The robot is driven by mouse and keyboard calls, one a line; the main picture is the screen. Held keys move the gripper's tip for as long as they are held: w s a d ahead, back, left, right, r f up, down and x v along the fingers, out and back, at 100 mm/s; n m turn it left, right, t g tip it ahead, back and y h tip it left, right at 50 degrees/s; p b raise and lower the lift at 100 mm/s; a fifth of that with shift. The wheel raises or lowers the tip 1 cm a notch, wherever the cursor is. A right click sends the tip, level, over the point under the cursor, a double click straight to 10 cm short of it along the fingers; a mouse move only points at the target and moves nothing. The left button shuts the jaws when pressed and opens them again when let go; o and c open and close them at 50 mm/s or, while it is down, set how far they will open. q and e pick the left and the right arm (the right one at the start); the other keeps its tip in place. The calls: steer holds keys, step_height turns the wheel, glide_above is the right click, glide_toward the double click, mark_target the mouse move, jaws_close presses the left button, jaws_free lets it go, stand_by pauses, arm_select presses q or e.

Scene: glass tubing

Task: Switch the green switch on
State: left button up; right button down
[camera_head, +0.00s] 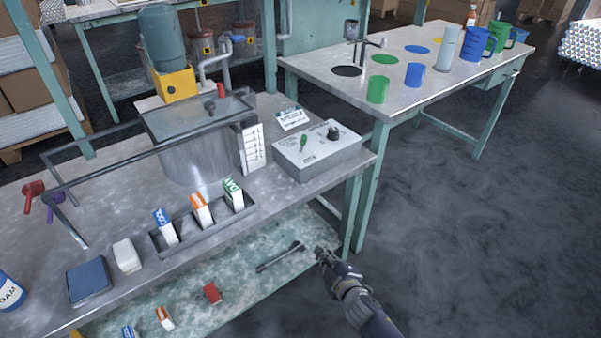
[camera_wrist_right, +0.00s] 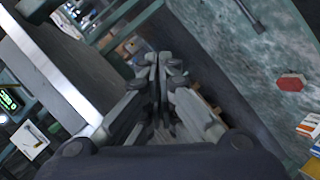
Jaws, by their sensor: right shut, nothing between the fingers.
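The green switch (camera_head: 303,140) is a small lever on top of a grey control box (camera_head: 318,158) at the right end of the near workbench. A black knob (camera_head: 333,134) sits beside it on the same box. My right gripper (camera_head: 322,255) is shut and empty, below and in front of the bench's right end, well apart from the box. In the right wrist view its fingers (camera_wrist_right: 158,75) are together with nothing between them. My left gripper is not in view.
A metal tank (camera_head: 190,145) with a bar frame stands left of the box. Small cartons stand in a tray (camera_head: 160,245) at the bench front. A lower shelf (camera_head: 240,275) holds a dark tool (camera_head: 280,257) and a red block (camera_head: 212,293). Open floor lies to the right.

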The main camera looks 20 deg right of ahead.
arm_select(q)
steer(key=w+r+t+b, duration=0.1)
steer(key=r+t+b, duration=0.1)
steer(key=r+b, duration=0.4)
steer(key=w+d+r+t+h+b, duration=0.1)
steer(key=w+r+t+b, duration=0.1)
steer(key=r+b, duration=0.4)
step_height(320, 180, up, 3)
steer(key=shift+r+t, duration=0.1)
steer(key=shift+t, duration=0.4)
arm_select(e)
steer(key=w+a+r+n+t+y, duration=0.1)
steer(key=w+r+n+t, duration=0.1)
steer(key=r, duration=0.8)
steer(key=w+a+r+n+t+y, duration=0.2)
steer(key=r+n+t, duration=0.3)
steer(key=r, duration=0.5)
steer(key=shift+w, duration=0.6)
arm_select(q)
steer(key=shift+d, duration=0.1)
